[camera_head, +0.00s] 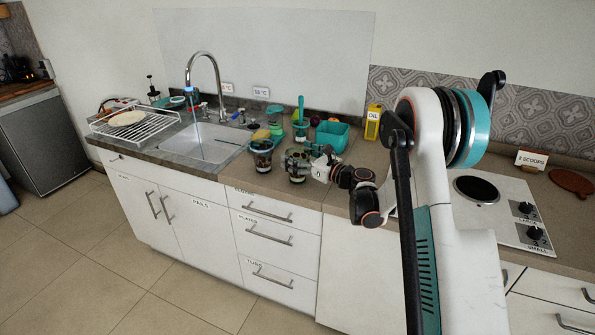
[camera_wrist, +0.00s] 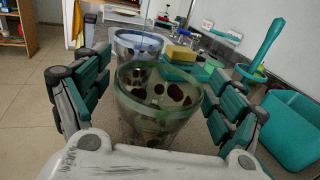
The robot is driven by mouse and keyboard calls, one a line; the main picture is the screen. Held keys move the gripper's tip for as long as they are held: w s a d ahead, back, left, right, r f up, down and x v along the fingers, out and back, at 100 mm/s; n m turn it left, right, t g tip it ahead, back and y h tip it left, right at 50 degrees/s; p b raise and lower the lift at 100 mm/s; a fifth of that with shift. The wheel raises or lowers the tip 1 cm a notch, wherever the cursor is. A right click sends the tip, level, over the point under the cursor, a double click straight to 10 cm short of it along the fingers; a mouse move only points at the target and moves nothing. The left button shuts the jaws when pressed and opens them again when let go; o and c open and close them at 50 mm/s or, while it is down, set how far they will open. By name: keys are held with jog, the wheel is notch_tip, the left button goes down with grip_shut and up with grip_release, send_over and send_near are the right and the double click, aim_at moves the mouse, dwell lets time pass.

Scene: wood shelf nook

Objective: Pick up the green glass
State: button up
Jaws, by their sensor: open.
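The green glass (camera_wrist: 160,112), a see-through greenish tumbler with dark spots, stands upright between the spread fingers of my gripper (camera_wrist: 155,100) in the wrist view. The fingers are open, with a gap visible on each side of the glass. In the head view the glass (camera_head: 297,164) is at the front of the counter, partly covered by my gripper (camera_head: 301,160). A second spotted tumbler, with a blue tint (camera_wrist: 138,45), stands just behind it in the wrist view. This blue glass (camera_head: 262,155) is left of my gripper in the head view.
A teal bin (camera_head: 333,136) and a cup with a teal-handled tool (camera_head: 300,122) stand behind my gripper. A yellow sponge (camera_wrist: 180,54) lies beyond the glasses. The sink (camera_head: 205,142) is left, and the stove (camera_head: 495,205) is right.

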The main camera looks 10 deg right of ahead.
jog(key=c, duration=1.7)
jog(key=shift+r, duration=0.15)
